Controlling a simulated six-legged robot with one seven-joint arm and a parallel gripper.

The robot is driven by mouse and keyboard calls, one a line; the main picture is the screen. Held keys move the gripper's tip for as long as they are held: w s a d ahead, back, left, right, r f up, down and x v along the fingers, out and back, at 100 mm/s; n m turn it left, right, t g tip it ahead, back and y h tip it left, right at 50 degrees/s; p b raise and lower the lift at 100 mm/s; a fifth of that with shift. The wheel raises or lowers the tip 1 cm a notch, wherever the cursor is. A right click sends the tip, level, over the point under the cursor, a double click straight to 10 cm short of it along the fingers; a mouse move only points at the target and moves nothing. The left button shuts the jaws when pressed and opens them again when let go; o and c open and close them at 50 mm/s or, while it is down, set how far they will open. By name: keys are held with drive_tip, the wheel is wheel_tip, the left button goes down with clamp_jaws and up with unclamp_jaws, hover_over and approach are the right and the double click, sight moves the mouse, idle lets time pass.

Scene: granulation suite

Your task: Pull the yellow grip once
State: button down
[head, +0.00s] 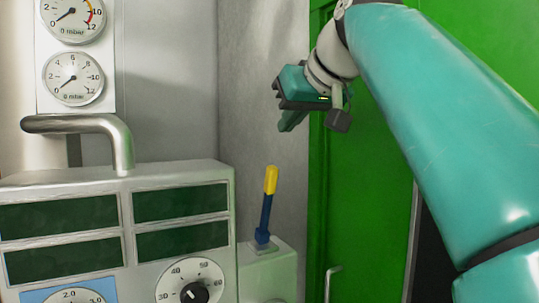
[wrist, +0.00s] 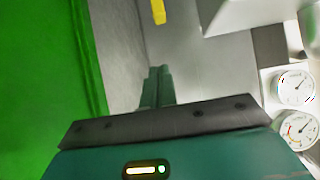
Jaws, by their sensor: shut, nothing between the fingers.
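The yellow grip (head: 271,180) is the top of a lever with a dark blue shaft (head: 265,218). The lever stands nearly upright, tilted slightly right, on a grey box (head: 268,268) right of the panel. In the wrist view the yellow grip (wrist: 158,11) shows at the top edge, beyond my fingertips; its shaft is out of that frame. My gripper (head: 285,126) is above the grip and slightly to its right, apart from it. In the wrist view my gripper's fingers (wrist: 158,72) are together, with nothing between them.
A grey panel with dark displays (head: 181,203) and a dial (head: 190,288) stands left of the lever. A bent metal pipe (head: 85,124) and gauges (head: 73,78) are above it. A green door (head: 345,190) with a handle (head: 331,282) is to the right. The space directly above the grip is clear.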

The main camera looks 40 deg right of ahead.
drive_tip(key=shift+a+r, duration=0.1)
drive_tip(key=shift+a, duration=0.15)
